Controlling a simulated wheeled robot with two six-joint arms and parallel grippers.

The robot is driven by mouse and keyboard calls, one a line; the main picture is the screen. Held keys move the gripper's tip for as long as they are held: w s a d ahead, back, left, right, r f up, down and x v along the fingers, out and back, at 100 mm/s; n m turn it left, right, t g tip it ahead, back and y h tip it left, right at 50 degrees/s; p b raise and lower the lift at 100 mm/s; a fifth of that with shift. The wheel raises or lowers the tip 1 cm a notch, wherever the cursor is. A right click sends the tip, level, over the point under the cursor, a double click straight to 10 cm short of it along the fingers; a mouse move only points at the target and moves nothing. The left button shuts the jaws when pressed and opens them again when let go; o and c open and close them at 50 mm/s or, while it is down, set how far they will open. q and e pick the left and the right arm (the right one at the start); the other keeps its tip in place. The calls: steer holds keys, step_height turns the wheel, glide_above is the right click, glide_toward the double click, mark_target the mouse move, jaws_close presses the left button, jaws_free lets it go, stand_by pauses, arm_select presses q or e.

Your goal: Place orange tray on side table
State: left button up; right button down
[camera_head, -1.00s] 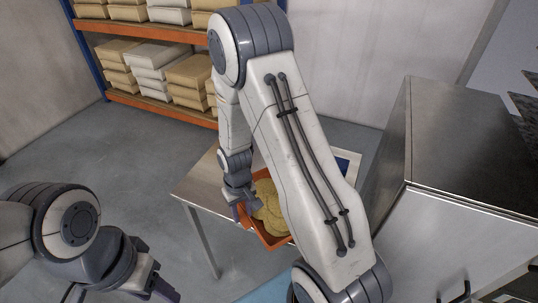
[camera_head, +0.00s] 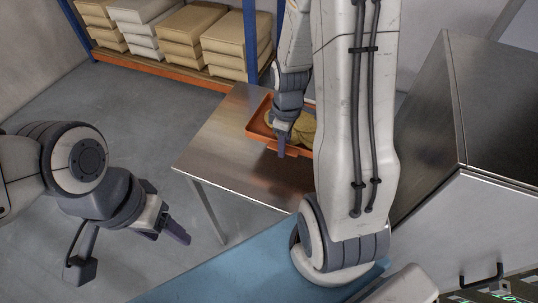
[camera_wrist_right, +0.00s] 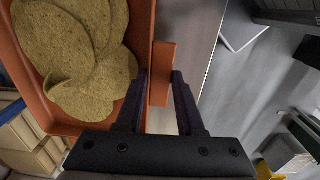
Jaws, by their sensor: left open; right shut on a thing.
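The orange tray (camera_head: 259,126) holds several round, flat yellow-brown chips (camera_head: 304,128) and is over the metal side table (camera_head: 222,142). A dark patch shows on the tabletop below the tray; I cannot tell whether the tray touches the table. My right gripper (camera_head: 281,148) is shut on the tray's near edge. In the right wrist view its fingers (camera_wrist_right: 160,104) are on both sides of an orange tab of the tray (camera_wrist_right: 146,28). My right arm hides the tray's right part. My left gripper (camera_head: 172,228) is open and empty, away from the table at lower left.
A shelf (camera_head: 150,72) with several stacked packages stands behind the table. A metal cabinet (camera_head: 490,120) stands at the right. A blue surface (camera_head: 225,268) lies in front of the table. The table's left and front parts are bare.

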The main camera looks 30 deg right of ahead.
steer(key=w+a+f, duration=0.1)
steer(key=a+f, duration=0.1)
steer(key=a, duration=0.1)
steer(key=w+a+f+p, duration=0.1)
steer(key=a+f, duration=0.1)
steer(key=a, duration=0.1)
steer(key=w+a+f+p, duration=0.1)
steer(key=a+f, duration=0.1)
steer(key=a, duration=0.1)
steer(key=shift+a, duration=0.4)
steer(key=shift+w+a+f, duration=0.1)
steer(key=shift+a+f, duration=0.25)
steer(key=shift+a, duration=0.05)
steer(key=shift+f, duration=1.95)
steer(key=shift+f, duration=0.1)
steer(key=c, duration=0.5)
jaws_free()
